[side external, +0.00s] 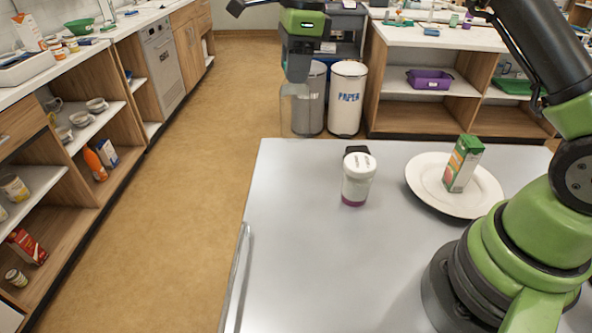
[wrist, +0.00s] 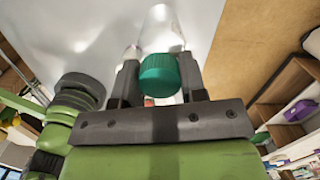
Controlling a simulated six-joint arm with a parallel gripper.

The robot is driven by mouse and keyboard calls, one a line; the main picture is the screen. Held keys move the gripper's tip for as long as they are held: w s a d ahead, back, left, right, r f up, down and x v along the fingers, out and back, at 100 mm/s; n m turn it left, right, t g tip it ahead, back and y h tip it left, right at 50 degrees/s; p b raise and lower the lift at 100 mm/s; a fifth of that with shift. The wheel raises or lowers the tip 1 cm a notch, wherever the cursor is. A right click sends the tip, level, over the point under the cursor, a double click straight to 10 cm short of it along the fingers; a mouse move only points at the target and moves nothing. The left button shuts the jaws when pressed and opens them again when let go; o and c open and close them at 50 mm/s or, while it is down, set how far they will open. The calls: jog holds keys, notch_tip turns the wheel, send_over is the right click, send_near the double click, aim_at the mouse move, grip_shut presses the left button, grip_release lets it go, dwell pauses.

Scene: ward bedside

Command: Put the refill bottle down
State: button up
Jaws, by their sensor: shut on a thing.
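The refill bottle is clear, with a teal cap (wrist: 160,76). In the wrist view the cap sits between my two fingers, and the clear body (wrist: 163,32) extends away beyond it. My gripper (wrist: 158,88) is shut on the bottle. In the side view my gripper (side external: 299,72) points down at the far left corner of the grey table (side external: 300,235), and the clear bottle (side external: 300,112) hangs roughly upright below it. The bottle's lower end appears close to the table's far edge. I cannot tell whether it touches the tabletop.
A white jar with a purple base (side external: 357,182) stands on the table, with a dark object (side external: 356,150) just behind it. A white plate (side external: 425,189) to the right carries a green-and-orange carton (side external: 463,163). The table's left and front are bare. Bins stand beyond the table.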

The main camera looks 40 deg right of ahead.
aim_at(296, 116)
jog(key=shift+w+d+f+m, duration=0.15)
jog(key=shift+d+f+m, duration=0.15)
jog(key=shift+m, duration=0.1)
notch_tip(296, 116, down, 10)
jog(key=shift+r, duration=0.25)
jog(key=o, duration=1.1)
jog(key=shift+f, duration=0.1)
